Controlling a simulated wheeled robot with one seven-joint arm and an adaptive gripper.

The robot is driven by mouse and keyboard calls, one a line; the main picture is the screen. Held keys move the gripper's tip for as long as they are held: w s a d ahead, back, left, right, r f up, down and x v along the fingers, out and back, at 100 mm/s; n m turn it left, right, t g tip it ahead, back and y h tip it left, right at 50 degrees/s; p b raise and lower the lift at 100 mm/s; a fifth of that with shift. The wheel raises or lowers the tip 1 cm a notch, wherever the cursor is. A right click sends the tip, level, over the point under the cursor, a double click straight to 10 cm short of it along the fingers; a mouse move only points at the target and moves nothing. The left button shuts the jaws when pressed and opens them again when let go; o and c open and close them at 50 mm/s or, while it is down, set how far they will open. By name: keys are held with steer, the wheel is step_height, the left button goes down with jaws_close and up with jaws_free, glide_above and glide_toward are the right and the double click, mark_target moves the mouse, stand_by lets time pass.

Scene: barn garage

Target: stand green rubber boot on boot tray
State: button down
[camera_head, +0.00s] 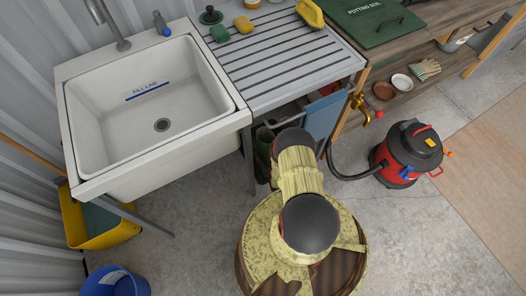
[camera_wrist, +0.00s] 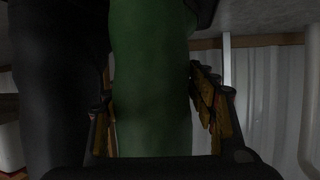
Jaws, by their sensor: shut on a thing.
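The green rubber boot (camera_wrist: 150,80) fills the middle of the wrist view as an upright green shaft. My gripper (camera_wrist: 155,115) is shut on it, with one finger on each side. A dark boot-like shape (camera_wrist: 55,80) stands close on the left in that view. In the head view my arm reaches under the draining board, and my gripper is hidden there. Dark tall shapes (camera_head: 263,145) show beside my arm under the board; I cannot tell which is the green boot. I cannot make out the boot tray in either view.
The draining board (camera_head: 285,60) and white sink (camera_head: 150,100) overhang this spot, with a metal leg (camera_wrist: 227,65) nearby. A blue panel (camera_head: 325,115) hangs to the right. A red and black vacuum (camera_head: 408,153) stands on the floor at right. A yellow bin (camera_head: 95,225) and blue bucket (camera_head: 115,284) are at left.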

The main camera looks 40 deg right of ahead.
mark_target(267, 160)
steer(key=shift+w+d+r, duration=0.15)
steer(key=c, duration=0.7)
jaws_free()
steer(key=shift+o, duration=0.2)
steer(key=p+v, duration=0.4)
steer(key=v, duration=0.6)
steer(key=shift+s+r, duration=0.15)
steer(key=shift+s, duration=0.15)
steer(key=shift+s+a+r, duration=0.2)
steer(key=shift+s+a, duration=0.3)
steer(key=shift+s, duration=0.1)
